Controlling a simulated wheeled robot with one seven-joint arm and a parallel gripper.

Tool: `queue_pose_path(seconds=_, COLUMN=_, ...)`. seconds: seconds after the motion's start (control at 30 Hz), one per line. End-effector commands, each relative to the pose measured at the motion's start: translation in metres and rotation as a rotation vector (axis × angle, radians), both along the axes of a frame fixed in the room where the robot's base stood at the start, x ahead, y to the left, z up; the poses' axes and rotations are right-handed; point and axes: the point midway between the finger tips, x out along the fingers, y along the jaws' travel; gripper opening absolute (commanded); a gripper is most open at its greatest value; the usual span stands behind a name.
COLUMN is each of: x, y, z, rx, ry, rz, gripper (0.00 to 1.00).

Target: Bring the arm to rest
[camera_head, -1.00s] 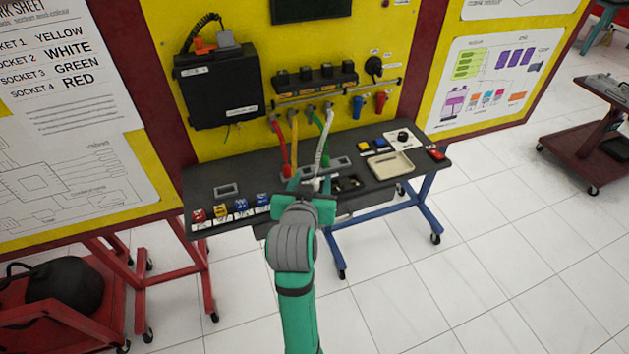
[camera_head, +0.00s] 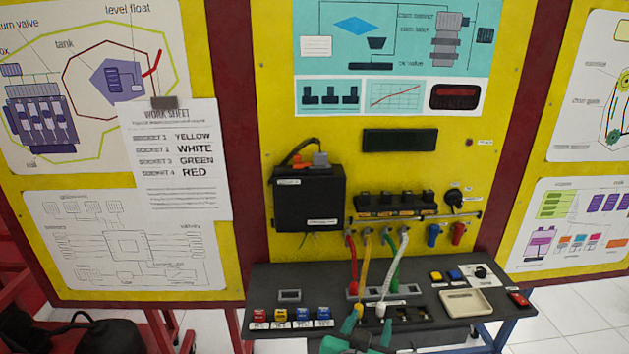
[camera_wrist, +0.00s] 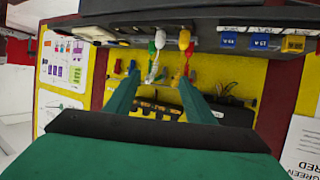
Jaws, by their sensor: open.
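My gripper (camera_head: 368,326) shows at the bottom edge of the head view, its two green fingers apart over the front of the bench. In the wrist view my gripper (camera_wrist: 160,80) is open, with nothing held between the fingers. The white plug (camera_head: 381,309) on its white lead hangs or stands just beyond the fingertips; contact cannot be told in the head view. In the wrist view the white plug (camera_wrist: 160,39) and yellow plug (camera_wrist: 184,40) lie beyond the fingers, apart from them. Most of my arm is out of the head view.
The dark bench (camera_head: 440,332) carries a beige tray (camera_head: 467,303), a red block (camera_head: 519,299) and several coloured blocks (camera_head: 280,315) at left. Red (camera_head: 352,265), yellow (camera_head: 365,262) and green leads (camera_head: 393,260) hang from the yellow panel (camera_head: 470,190). A black box (camera_head: 308,198) is mounted there.

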Motion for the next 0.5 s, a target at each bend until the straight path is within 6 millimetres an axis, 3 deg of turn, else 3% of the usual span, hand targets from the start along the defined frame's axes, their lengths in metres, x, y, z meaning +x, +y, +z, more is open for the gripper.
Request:
queue_pose_path(seconds=0.2, x=-0.021, y=0.022, z=-0.058, rx=-0.040, ry=0.008, rz=0.081, gripper=0.49)
queue_pose_path(seconds=0.5, x=-0.069, y=0.057, z=-0.125, rx=-0.074, ry=-0.009, rz=0.196, gripper=0.49)
